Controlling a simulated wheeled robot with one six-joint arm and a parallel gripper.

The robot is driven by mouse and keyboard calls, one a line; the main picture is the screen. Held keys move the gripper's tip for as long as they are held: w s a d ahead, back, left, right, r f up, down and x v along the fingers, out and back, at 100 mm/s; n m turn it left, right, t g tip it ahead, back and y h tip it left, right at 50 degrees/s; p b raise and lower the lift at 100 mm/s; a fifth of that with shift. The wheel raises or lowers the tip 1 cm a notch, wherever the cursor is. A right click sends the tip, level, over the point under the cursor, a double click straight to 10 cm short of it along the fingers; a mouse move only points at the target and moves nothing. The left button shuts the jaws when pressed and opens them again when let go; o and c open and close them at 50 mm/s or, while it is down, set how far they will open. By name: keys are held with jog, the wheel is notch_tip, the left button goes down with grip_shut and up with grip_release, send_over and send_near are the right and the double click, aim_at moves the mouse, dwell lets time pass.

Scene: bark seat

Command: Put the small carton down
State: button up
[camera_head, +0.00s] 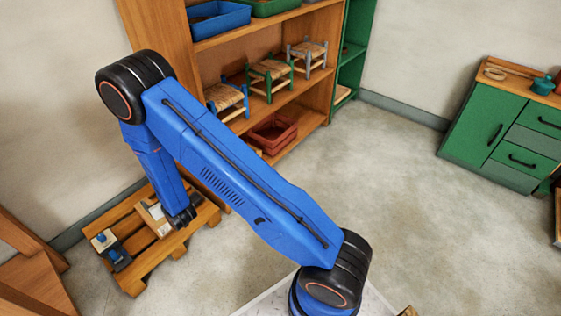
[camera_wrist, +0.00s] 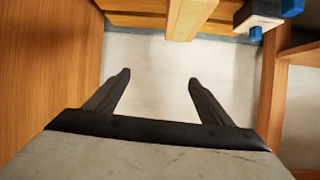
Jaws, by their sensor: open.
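A small light-brown and white box (camera_head: 155,212), which may be the small carton, lies on the wooden pallet (camera_head: 135,283) in the head view. It is partly covered by the end of my arm. In the wrist view, my gripper (camera_wrist: 158,80) is open, with its two dark fingers well apart. Nothing is held between them; pale floor shows in the gap. No carton can be made out clearly in the wrist view. In the head view the fingers are too small and hidden to make out.
Other small items with blue tops (camera_head: 112,250) stand at the pallet's left end. The wooden shelf (camera_head: 172,40) behind holds several small stools and a red crate (camera_head: 272,134). A green cabinet (camera_head: 475,125) stands at right. The floor (camera_head: 420,225) between is clear.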

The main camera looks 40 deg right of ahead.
jog(key=s+d+r+g, duration=0.1)
jog(key=d+r, duration=0.3)
jog(key=r, duration=0.4)
jog(key=d+r+g, duration=0.1)
jog(key=d+r, duration=0.2)
jog(key=r, duration=0.6)
jog(key=s+d+r+m+g+h, duration=0.1)
jog(key=s+d+r, duration=0.3)
jog(key=s+r, duration=0.15)
jog(key=s+d+r+g, duration=0.1)
jog(key=s+d+r, duration=0.35)
jog(key=r, duration=0.25)
jog(key=s+d+r+g, duration=0.1)
jog(key=s+d+r, duration=0.3)
jog(key=s, duration=0.7)
jog(key=s+d+r+g+h, duration=0.1)
jog(key=s+d+r, duration=0.2)
jog(key=s, duration=0.9)
jog(key=s+d+r+m+g+h, duration=0.1)
jog(key=s+d+r, duration=0.3)
jog(key=s+d, duration=0.3)
jog(key=s, duration=0.5)
jog(key=shift+d+r+g, duration=0.3)
jog(key=shift+d+g, duration=0.05)
jog(key=shift+g, duration=0.05)
